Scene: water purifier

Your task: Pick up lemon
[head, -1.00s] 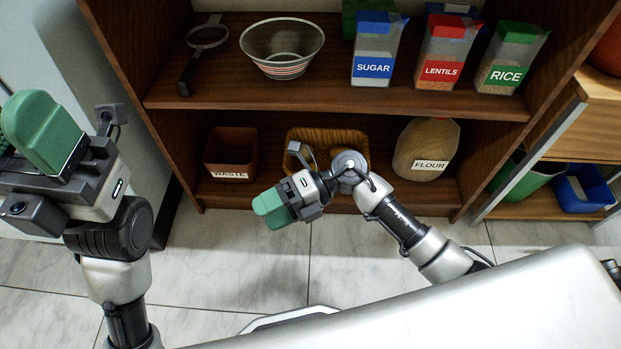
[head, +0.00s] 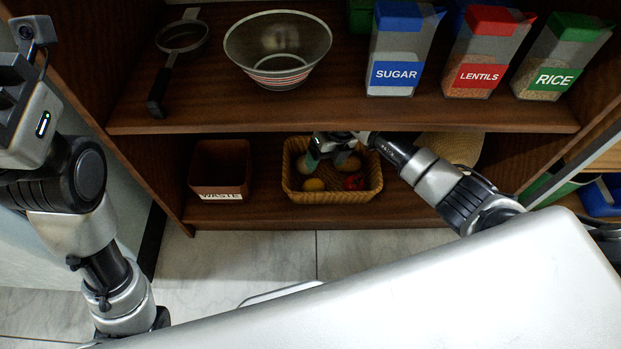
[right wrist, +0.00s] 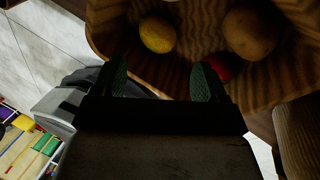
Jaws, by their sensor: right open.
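The yellow lemon (head: 314,184) lies in the front left part of a wicker basket (head: 335,198) on the lower shelf. It also shows in the right wrist view (right wrist: 157,34), just ahead of the fingers. My right gripper (head: 318,154) is over the basket, behind the lemon in the head view. In the right wrist view its green fingers (right wrist: 161,82) are spread apart with nothing between them. My left gripper (head: 20,110) is only partly in view at the left edge, with its fingers outside the frame.
A red fruit (head: 354,182) lies right of the lemon, and a brown potato-like item (right wrist: 252,30) lies beyond it. A WASTE bin (head: 220,165) stands left of the basket. A tan jar (head: 450,148) stands to its right. The upper shelf (head: 210,118) is close above.

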